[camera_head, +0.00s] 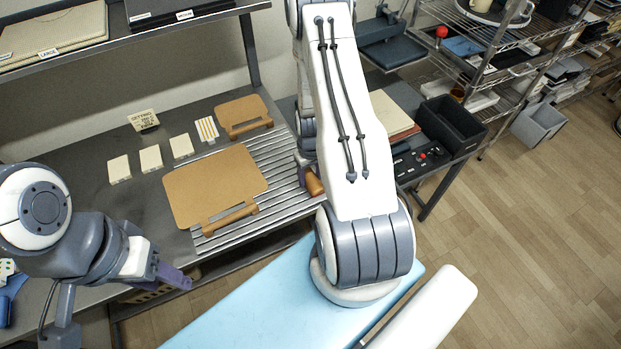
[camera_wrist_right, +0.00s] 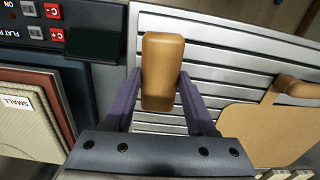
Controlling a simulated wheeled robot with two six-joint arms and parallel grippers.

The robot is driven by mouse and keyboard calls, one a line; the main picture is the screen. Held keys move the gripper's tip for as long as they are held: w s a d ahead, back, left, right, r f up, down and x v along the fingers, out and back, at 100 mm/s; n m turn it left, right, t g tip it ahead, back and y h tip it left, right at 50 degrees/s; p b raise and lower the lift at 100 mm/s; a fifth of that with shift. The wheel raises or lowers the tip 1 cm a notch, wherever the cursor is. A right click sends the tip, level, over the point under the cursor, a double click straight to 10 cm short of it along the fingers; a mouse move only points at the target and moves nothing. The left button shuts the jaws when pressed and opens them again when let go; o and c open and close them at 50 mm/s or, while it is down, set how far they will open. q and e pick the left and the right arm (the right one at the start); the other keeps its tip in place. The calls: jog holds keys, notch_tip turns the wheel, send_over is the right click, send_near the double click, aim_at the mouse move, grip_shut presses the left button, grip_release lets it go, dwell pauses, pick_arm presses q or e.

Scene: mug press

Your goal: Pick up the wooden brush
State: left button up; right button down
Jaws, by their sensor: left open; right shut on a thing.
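The wooden brush (camera_wrist_right: 163,62) shows as a rounded tan wooden block between the purple fingers of my right gripper (camera_wrist_right: 161,78) in the right wrist view. The gripper is shut on it, over the slatted metal surface. In the head view a small part of the brush (camera_head: 314,183) shows at the right edge of the slats; my right arm hides most of it and the gripper. I cannot tell whether it is clear of the surface. My left gripper (camera_head: 175,276) is open and empty in front of the bench at the lower left.
Tan boards with handles (camera_head: 212,186) (camera_head: 243,114) lie on the bench left of the brush. Several pale tiles (camera_head: 151,158) and a small sign (camera_head: 144,120) stand behind. A control panel (camera_head: 420,160) and black bin (camera_head: 452,124) are at the right.

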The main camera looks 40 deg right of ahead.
aim_at(310, 178)
jog(key=shift+r, duration=0.1)
jog(key=shift+r+b, duration=0.3)
jog(key=shift+r, duration=0.3)
notch_tip(310, 178, up, 2)
jog(key=shift+w+r+b, duration=0.1)
jog(key=shift+r+b, duration=0.1)
jog(key=shift+b, duration=0.25)
jog(key=s+d+r+b, duration=0.2)
jog(key=s+d+r, duration=0.4)
jog(key=s, duration=0.4)
jog(key=shift+d+r, duration=0.25)
jog(key=shift+r, duration=0.35)
